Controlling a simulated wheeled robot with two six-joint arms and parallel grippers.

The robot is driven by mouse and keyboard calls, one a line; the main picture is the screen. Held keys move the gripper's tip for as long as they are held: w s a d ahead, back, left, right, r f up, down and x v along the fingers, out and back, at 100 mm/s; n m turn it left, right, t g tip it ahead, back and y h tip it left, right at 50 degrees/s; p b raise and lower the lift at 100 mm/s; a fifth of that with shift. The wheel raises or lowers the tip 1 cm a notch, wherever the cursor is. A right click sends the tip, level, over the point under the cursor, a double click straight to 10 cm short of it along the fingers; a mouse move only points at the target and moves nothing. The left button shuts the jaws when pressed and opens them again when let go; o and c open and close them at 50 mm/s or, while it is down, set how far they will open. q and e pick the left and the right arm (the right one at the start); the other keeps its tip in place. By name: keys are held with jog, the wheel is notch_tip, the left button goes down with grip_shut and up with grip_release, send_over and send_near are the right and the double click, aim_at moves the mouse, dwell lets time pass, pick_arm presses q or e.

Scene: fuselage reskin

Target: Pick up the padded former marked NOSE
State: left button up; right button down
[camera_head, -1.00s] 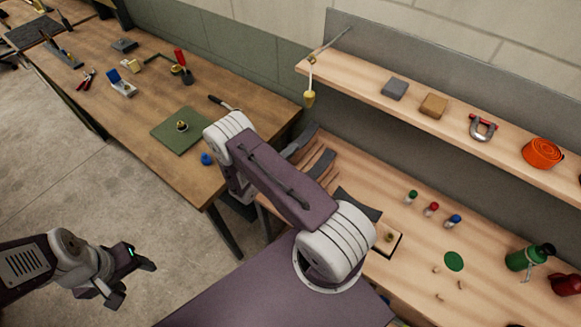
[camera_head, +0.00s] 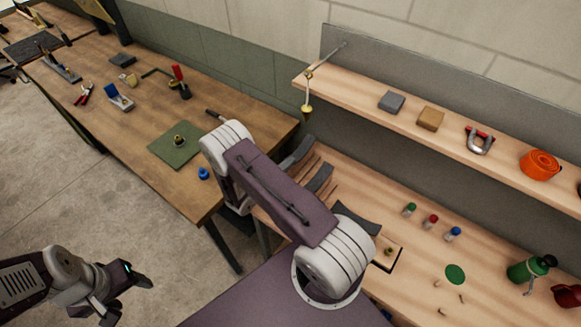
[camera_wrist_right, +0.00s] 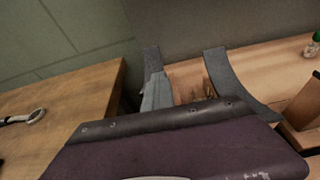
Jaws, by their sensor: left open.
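Several dark grey curved pieces that look like padded formers rest on the light wooden bench behind my right arm: one (camera_head: 297,153) at the back, one (camera_head: 320,179) in the middle and one (camera_head: 357,217) nearer the front. No NOSE marking can be read on any. The right wrist view also shows a curved grey piece (camera_wrist_right: 240,85) and others beside it, beyond my purple arm link. My left gripper (camera_head: 128,292) is open and empty over the floor at lower left, far from the formers. My right gripper's fingers show in neither view.
The brown workbench (camera_head: 120,130) at left carries a green mat (camera_head: 170,150), a blue knob (camera_head: 203,173) and tools. A shelf (camera_head: 365,95) overhangs the light bench. Small capped bottles, a green disc (camera_head: 455,274) and a green bottle (camera_head: 528,269) stand at right.

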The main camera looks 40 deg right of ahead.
pick_arm(q)
jog(key=shift+w+f, duration=0.3)
jog(key=shift+w, duration=0.05)
pick_arm(e)
jog(key=shift+y, duration=0.7)
jog(key=r, duration=0.5)
jog(key=shift+a, duration=0.4)
jog(key=shift+w, duration=0.1)
jog(key=c, duration=1.9)
grip_release()
jog(key=shift+c, duration=0.2)
jog(key=o, duration=1.5)
